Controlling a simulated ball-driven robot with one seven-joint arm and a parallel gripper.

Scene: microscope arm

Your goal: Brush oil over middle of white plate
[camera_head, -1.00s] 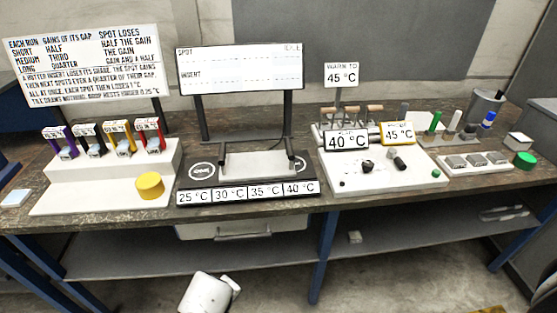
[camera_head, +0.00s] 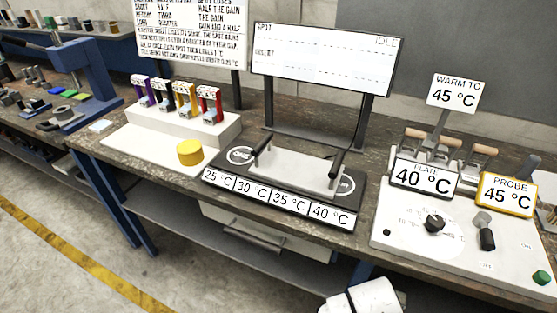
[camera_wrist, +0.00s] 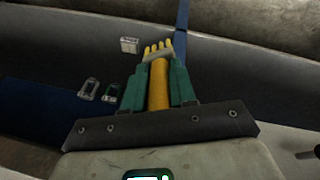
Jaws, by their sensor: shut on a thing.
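In the wrist view my gripper (camera_wrist: 158,80) has its green fingers shut on a brush (camera_wrist: 158,88). The brush has a yellow handle, a grey collar and several yellow tips pointing away from the wrist. In the head view the white plate (camera_head: 297,174) lies flat on a black base between two black handles. A round yellow pot or lid (camera_head: 190,152) stands left of it on a white stand; I cannot tell whether it holds oil. My gripper and the brush are outside the head view, so the brush is not seen at the plate.
Temperature labels (camera_head: 275,200) line the base's front. A display (camera_head: 325,58) stands behind the plate. Colored holders (camera_head: 178,100) stand at left. A white control panel (camera_head: 450,245) with knobs and signs is at right. Below the bench is a shelf (camera_head: 190,215); the floor in front is open.

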